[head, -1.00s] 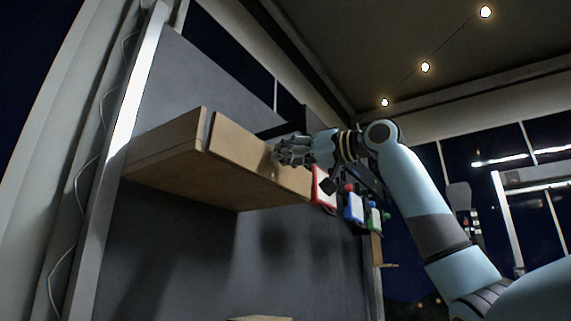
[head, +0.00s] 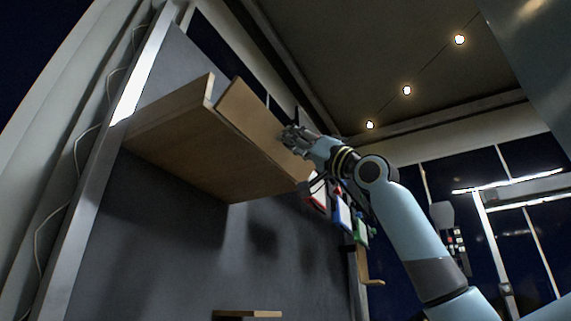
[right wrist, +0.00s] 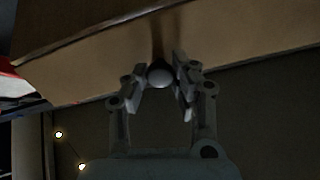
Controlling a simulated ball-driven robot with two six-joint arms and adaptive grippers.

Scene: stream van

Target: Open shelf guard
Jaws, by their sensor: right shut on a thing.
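The wooden shelf guard (head: 252,116) is the front panel of the wall shelf (head: 205,160), seen from below in the head view. Its top leans outward, and a wedge-shaped gap shows between its left end and the shelf's side board. My right gripper (head: 287,137) is at the guard's outer face, toward its right end. The shelf's inside is hidden. My left gripper is not in view.
Red, blue and green items (head: 341,212) hang on the wall just right of the shelf, close beneath my right forearm. A smaller wooden ledge (head: 247,314) sits low on the dark wall. The space in front of the shelf is free.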

